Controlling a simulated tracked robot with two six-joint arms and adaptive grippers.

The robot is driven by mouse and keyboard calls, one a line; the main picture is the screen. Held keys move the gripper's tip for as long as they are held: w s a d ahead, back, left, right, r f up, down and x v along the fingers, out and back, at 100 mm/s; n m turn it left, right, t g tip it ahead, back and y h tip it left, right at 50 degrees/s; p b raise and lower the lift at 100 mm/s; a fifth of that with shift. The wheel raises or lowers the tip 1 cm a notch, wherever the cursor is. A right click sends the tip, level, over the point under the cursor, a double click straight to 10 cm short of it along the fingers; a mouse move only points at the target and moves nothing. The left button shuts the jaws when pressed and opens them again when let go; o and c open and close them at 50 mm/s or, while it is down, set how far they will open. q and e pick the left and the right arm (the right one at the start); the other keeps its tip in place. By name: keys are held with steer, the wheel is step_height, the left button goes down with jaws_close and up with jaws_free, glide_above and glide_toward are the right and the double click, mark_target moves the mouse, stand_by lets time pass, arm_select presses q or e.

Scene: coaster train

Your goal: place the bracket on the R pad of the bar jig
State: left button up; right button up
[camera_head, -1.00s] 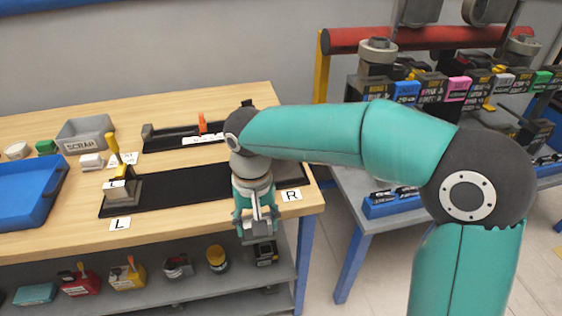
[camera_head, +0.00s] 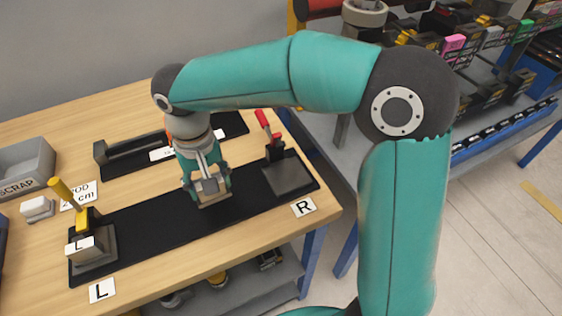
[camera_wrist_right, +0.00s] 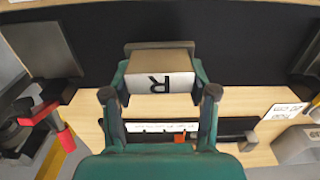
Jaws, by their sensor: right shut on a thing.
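My right gripper (camera_head: 207,186) is shut on a bracket (camera_head: 212,190), a light brown block. In the right wrist view the bracket (camera_wrist_right: 160,82) has a white face marked R, between the two fingers. It appears over the middle of the black bar jig (camera_head: 150,222); any gap below it is hard to judge. The grey R pad (camera_head: 290,178) is bare, to the right of the gripper, with a red-handled clamp (camera_head: 266,124) behind it. The R pad (camera_wrist_right: 42,50) is at left in the wrist view. My left gripper is not in view.
The L pad end holds a block labelled L (camera_head: 82,247) with a yellow-handled clamp (camera_head: 62,190). Behind lies a dark gauge (camera_head: 128,148) with a white label. A grey scrap bin (camera_head: 28,165) stands at left. A shelving rack is beyond the table's right edge.

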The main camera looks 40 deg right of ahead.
steer(key=s+d, duration=0.1)
steer(key=d, duration=0.4)
steer(key=s+d+p, duration=0.1)
steer(key=s+d, duration=0.1)
steer(key=d, duration=0.3)
steer(key=s+d+p, duration=0.1)
steer(key=s+d, duration=0.1)
steer(key=d, duration=0.4)
steer(key=shift+s+d+r, duration=0.1)
steer(key=shift+s, duration=0.05)
steer(key=shift+s+d, duration=0.1)
steer(key=shift+d, duration=0.2)
step_height(320, 180, down, 3)
steer(key=shift+r, duration=0.1)
steer(key=shift+f, duration=0.4)
steer(key=shift+f, duration=0.1)
steer(key=o, duration=1.6)
steer(key=shift+a, duration=0.1)
